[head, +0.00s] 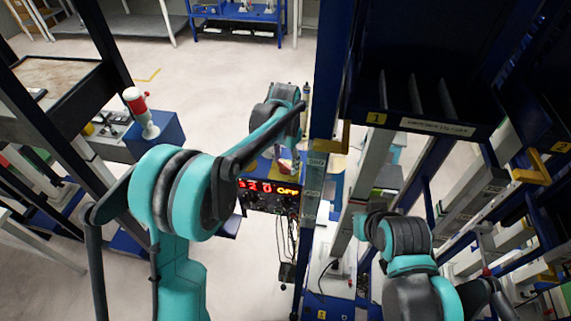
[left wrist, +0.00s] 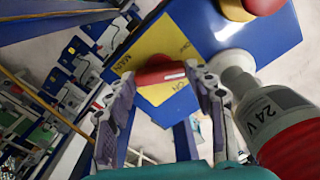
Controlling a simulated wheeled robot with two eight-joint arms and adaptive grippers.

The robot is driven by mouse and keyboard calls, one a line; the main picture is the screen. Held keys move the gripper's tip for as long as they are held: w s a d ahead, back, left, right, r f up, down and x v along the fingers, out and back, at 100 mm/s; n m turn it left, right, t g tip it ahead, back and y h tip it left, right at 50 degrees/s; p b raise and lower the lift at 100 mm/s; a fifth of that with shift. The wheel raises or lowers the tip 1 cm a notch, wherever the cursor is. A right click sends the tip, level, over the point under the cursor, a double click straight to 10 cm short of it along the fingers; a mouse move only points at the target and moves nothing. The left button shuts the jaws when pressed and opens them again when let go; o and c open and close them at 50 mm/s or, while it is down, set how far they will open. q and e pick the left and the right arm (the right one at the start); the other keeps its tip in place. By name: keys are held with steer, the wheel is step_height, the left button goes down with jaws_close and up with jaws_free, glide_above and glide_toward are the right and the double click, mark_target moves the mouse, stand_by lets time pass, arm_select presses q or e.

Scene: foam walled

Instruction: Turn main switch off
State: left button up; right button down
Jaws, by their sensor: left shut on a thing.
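The main switch has a red handle (left wrist: 158,75) on a yellow plate (left wrist: 165,45) lettered "MAIN", fixed to a blue box (left wrist: 275,35). My left gripper (left wrist: 160,74) has a finger at each end of the red handle and is shut on it. The handle lies nearly level across the left wrist picture. In the head view my left gripper (head: 287,165) is at the box, behind my left arm, and the switch is mostly hidden. My right arm shows at the lower right of the head view, but its gripper cannot be made out.
A red digital display (head: 268,190) reading "OFF" at its right end sits below the box, with cables hanging under it. A blue post (head: 330,75) stands close right of the box. A grey and red part marked "24 V" (left wrist: 265,110) is close beside the right finger.

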mark_target(285, 164)
arm_select(q)
steer(key=n+b, duration=0.1)
steer(key=n, duration=0.5)
steer(key=shift+b, duration=0.4)
stand_by(0.3)
steer(key=o, duration=1.2)
steer(key=shift+c, duration=0.2)
step_height(285, 164, up, 12)
